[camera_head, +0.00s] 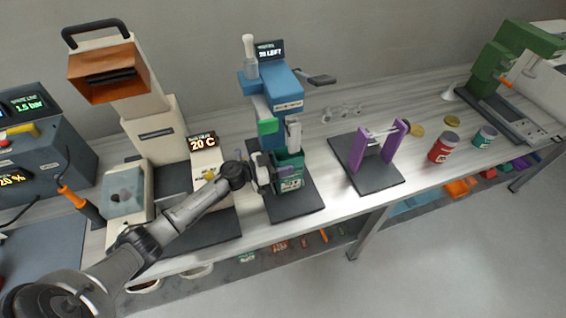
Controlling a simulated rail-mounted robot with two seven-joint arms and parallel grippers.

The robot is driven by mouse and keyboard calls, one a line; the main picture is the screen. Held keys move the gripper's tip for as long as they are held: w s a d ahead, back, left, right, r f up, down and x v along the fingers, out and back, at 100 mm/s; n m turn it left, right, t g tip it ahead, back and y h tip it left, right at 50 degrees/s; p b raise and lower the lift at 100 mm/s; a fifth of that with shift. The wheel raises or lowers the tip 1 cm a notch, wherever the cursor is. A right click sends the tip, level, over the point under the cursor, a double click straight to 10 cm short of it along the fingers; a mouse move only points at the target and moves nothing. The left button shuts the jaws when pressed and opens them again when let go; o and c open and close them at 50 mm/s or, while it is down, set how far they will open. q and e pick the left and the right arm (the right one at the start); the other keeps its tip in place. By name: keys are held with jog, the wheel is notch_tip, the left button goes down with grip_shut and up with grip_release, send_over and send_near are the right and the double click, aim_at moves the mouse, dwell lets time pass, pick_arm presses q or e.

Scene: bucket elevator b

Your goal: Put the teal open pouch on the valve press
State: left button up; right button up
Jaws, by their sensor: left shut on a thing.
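The teal open pouch (291,182) is upright at the blue press, low in front of its column and above its dark base plate. The valve press (278,88) is blue with a small display on top and a side lever. My left gripper (268,178) comes in from the left and is shut on the pouch at its left side. I cannot tell whether the pouch's bottom touches the base plate (310,198). My right gripper is not in view.
A cream machine with an orange hood (103,76) stands left of the press. A purple stand (358,150) on a dark plate is to the right. A red jar (443,147) and a teal jar (485,136) stand farther right. A green machine (497,62) is at the far right.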

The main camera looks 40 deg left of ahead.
pick_arm(q)
jog(key=shift+f, duration=0.2)
jog(key=o, duration=0.7)
jog(key=shift+o, duration=0.2)
